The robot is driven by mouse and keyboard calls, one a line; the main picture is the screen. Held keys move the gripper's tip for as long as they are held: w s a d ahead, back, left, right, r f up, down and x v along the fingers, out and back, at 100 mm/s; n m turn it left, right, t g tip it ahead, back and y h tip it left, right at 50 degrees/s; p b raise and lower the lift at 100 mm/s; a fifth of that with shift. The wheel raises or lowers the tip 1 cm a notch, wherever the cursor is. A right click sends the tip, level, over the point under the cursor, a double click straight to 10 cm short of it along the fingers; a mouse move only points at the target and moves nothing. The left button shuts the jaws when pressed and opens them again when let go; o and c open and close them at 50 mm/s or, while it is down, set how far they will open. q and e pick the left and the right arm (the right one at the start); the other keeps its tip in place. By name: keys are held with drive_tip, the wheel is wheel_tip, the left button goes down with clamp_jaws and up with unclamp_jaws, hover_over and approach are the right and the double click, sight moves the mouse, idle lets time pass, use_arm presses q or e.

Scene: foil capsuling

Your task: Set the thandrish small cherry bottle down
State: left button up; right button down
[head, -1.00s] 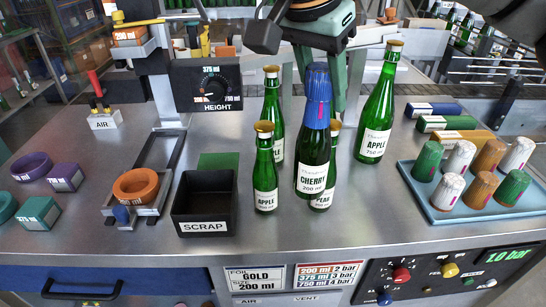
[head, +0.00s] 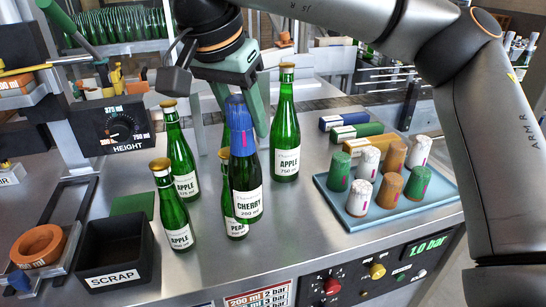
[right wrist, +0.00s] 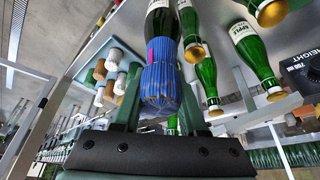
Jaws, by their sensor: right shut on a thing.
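The small cherry bottle (head: 246,203) is dark green, labelled CHERRY 200 ml, with a blue foil over its neck. It also shows in the right wrist view, with its blue foil (right wrist: 168,85) close to the camera. My right gripper (head: 237,118) is shut on it around the upper, foiled end, from above. My left gripper is not in view.
Apple bottles stand near: a small one (head: 178,225), a 375 ml one (head: 183,170) and a 750 ml one (head: 285,140). A scrap bin (head: 118,252) is at left. A blue tray (head: 345,208) of foil capsules is at right. Table is clear between bottles and tray.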

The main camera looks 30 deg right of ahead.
drive_tip(key=w+d+f+b, duration=0.1)
drive_tip(key=w+d+f, duration=0.1)
drive_tip(key=d+f, duration=0.4)
drive_tip(key=w+d+f, duration=0.2)
drive_tip(key=d+f, duration=0.4)
drive_tip(key=shift+w+f+b, duration=0.2)
drive_tip(key=shift+w+b, duration=0.1)
drive_tip(key=shift+b, duration=0.05)
drive_tip(key=shift+f, duration=0.2)
drive_tip(key=shift+c, duration=2.3)
unclamp_jaws()
drive_tip(key=p+v, duration=0.2)
drive_tip(key=v, duration=1)
drive_tip(key=shift+r, duration=0.2)
drive_tip(key=shift+d, duration=0.1)
